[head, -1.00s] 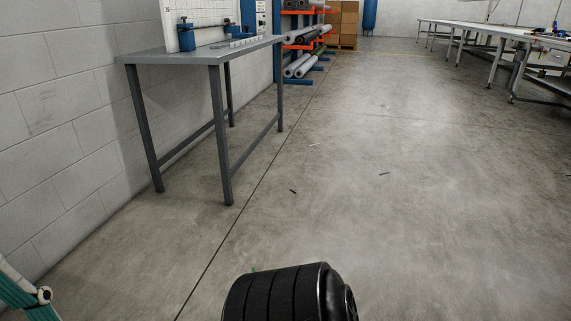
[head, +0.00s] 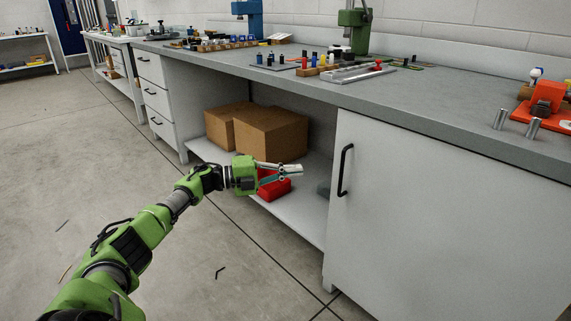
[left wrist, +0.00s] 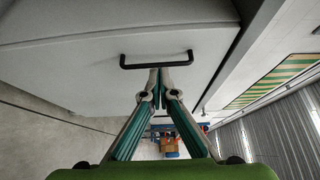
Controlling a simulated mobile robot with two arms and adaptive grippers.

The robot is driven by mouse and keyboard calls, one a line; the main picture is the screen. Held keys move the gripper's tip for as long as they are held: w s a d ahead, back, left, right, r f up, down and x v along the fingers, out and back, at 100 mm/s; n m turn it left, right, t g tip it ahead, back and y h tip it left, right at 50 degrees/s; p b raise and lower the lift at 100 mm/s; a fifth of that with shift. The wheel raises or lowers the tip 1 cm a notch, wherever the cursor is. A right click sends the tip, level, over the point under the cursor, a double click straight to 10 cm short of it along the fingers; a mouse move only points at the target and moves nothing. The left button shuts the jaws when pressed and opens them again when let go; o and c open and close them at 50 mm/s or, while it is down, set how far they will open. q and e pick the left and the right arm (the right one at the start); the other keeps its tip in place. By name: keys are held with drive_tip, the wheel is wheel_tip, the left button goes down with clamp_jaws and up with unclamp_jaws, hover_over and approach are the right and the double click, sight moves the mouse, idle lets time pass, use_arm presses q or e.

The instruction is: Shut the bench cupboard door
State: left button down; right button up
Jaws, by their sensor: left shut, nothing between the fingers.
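The bench cupboard's white door (head: 440,220) fills the right of the head view, with a black bar handle (head: 345,170) near its left edge. Left of it, the bench front is open and shows a shelf. My left gripper (head: 300,171) is shut and empty in front of this opening, its fingertips pointing right toward the handle. In the left wrist view, the fingertips (left wrist: 159,75) lie just below the black handle (left wrist: 157,60) on the white panel (left wrist: 85,70). I cannot tell whether they touch it. My right gripper is out of view.
Cardboard boxes (head: 270,132) and a red bin (head: 273,187) stand on the open shelf, the bin partly behind my gripper. Drawers (head: 155,95) are further left. The grey bench top (head: 420,105) holds tools and an orange device (head: 545,105).

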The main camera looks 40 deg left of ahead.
use_arm(q)
drive_tip(key=a+b, duration=0.1)
drive_tip(key=a, duration=0.6)
drive_tip(key=shift+s+b, duration=0.4)
drive_tip(key=shift+s, duration=0.05)
drive_tip(key=shift+r, duration=0.1)
